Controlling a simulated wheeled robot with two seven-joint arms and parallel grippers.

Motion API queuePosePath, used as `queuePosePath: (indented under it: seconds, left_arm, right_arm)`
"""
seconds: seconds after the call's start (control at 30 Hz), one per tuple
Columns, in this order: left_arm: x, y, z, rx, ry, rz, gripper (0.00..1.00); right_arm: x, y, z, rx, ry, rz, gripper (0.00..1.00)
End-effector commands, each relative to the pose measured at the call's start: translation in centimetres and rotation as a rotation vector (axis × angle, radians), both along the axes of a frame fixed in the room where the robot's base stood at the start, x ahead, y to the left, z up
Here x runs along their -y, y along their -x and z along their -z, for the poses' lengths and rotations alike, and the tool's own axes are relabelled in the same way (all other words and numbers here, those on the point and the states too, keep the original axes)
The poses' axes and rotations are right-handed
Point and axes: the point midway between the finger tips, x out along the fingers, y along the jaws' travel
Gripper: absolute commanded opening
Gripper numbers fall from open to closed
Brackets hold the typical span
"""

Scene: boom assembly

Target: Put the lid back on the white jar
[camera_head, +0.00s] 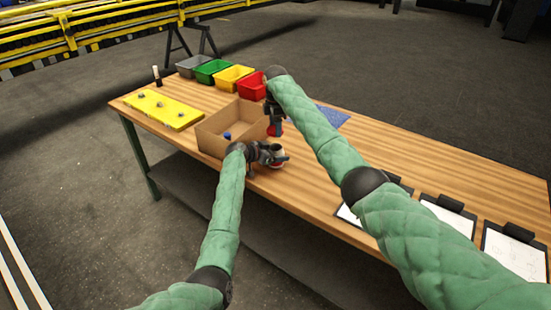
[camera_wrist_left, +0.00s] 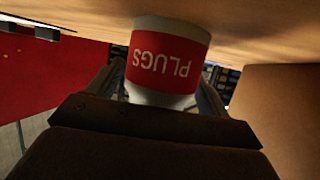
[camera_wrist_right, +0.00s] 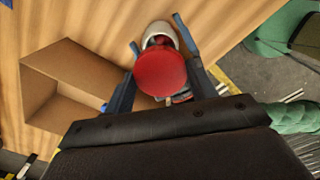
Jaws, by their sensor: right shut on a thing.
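The white jar (camera_head: 277,164) stands upright on the table near its front edge. In the left wrist view the jar (camera_wrist_left: 168,62) appears upside down, with a red label reading PLUGS. My left gripper (camera_head: 270,156) has its fingers on either side of the jar; whether they press on it is not clear. The red round lid (camera_wrist_right: 160,84) is held between the fingers of my right gripper (camera_wrist_right: 162,62). In the head view the lid (camera_head: 275,129) is above the jar and apart from it. In the right wrist view it partly covers the jar's open mouth.
An open cardboard box (camera_head: 215,136) with a small blue item (camera_head: 227,135) stands just left of the jar. Grey, green, yellow and red bins (camera_head: 252,88) line the back. A yellow board (camera_head: 163,110) lies at left, clipboards (camera_head: 446,212) at right.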

Motion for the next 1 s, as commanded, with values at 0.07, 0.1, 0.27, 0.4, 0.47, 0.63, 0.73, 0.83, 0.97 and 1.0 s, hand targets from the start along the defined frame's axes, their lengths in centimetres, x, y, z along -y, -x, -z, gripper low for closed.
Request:
queuePosePath:
  seconds: [0.07, 0.1, 0.27, 0.4, 0.47, 0.63, 0.73, 0.83, 0.97, 1.0]
  left_arm:
    - [0.0, 0.0, 0.0, 0.000, 0.000, 0.000, 0.63]
    - [0.0, 0.0, 0.0, 0.000, 0.000, 0.000, 0.55]
    - [0.0, 0.0, 0.0, 0.000, 0.000, 0.000, 0.24]
    - [0.0, 0.0, 0.0, 0.000, 0.000, 0.000, 0.22]
    - [0.0, 0.0, 0.0, 0.000, 0.000, 0.000, 0.22]
    - [0.0, 0.0, 0.0, 0.000, 0.000, 0.000, 0.22]
    - [0.0, 0.0, 0.0, 0.000, 0.000, 0.000, 0.22]
    - [0.0, 0.0, 0.0, 0.000, 0.000, 0.000, 0.22]
    - [0.0, 0.0, 0.0, 0.000, 0.000, 0.000, 0.22]
    - [0.0, 0.0, 0.0, 0.000, 0.000, 0.000, 0.22]
  right_arm:
    - [0.0, 0.0, 0.0, 0.000, 0.000, 0.000, 0.36]
    - [0.0, 0.0, 0.0, 0.000, 0.000, 0.000, 0.36]
    - [0.0, 0.0, 0.0, 0.000, 0.000, 0.000, 0.36]
    - [0.0, 0.0, 0.3, -0.001, 0.000, 0.000, 0.36]
    - [0.0, 0.0, 0.8, -0.001, 0.000, 0.000, 0.36]
    - [0.1, 0.1, 2.9, -0.003, 0.001, 0.001, 0.36]
    - [0.1, 0.0, 4.0, -0.003, 0.001, 0.000, 0.36]
    - [0.1, 0.0, 4.8, -0.002, 0.002, 0.000, 0.36]
    - [0.1, 0.0, 4.9, -0.001, 0.001, 0.000, 0.36]
    - [0.1, 0.0, 4.9, -0.001, 0.001, 0.000, 0.36]
